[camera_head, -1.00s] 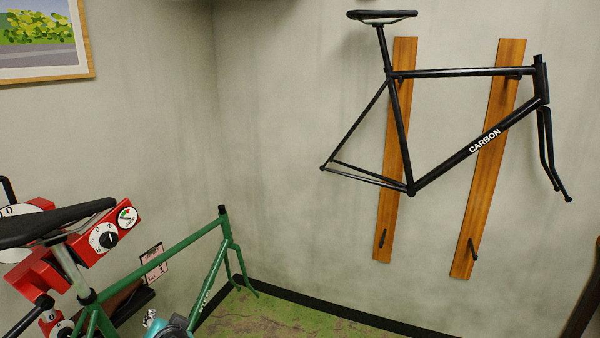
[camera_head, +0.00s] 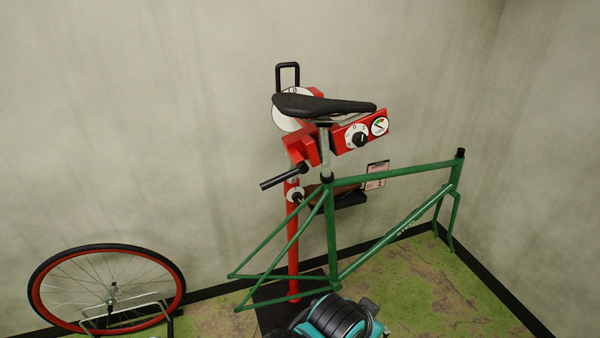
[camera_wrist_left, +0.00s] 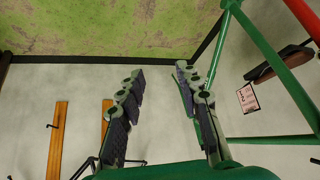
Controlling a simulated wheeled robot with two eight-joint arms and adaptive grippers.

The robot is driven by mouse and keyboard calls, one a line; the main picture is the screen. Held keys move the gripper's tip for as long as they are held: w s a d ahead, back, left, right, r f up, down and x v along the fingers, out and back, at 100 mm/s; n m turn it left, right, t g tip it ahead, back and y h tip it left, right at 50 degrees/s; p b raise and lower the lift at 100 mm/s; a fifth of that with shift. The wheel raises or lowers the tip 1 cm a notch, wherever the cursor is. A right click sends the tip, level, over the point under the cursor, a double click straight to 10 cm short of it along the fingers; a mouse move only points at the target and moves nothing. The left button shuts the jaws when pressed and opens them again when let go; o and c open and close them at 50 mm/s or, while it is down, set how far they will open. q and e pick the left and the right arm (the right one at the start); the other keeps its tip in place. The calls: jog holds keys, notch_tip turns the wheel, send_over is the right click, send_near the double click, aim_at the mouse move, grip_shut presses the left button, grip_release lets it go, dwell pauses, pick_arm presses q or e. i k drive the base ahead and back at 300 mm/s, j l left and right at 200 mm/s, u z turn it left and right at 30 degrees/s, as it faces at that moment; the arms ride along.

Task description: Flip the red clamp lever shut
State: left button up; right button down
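A red clamp (camera_head: 301,150) on a red stand grips the pale seatpost (camera_head: 325,150) of a green bike frame (camera_head: 332,235), just under its black saddle (camera_head: 322,106). A lever with a black handle (camera_head: 284,176) juts out from the clamp's lower left, angled down; whether it is open or shut I cannot tell. My left gripper (camera_wrist_left: 160,74) is open and empty in the left wrist view, with green frame tubes (camera_wrist_left: 268,62) to its right. The lever does not show clearly there. My right gripper is in neither view.
Red boxes with dials (camera_head: 362,137) and a black loop handle (camera_head: 288,76) sit at the stand's top. A small sign (camera_head: 377,175) is behind the frame. A red-rimmed wheel (camera_head: 107,288) stands at left. Green-grey floor (camera_head: 425,290) is open at right.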

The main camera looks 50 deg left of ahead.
aim_at(302, 168)
jog(key=j+u, duration=0.1)
jog(key=u, duration=1.6)
jog(key=l, duration=0.05)
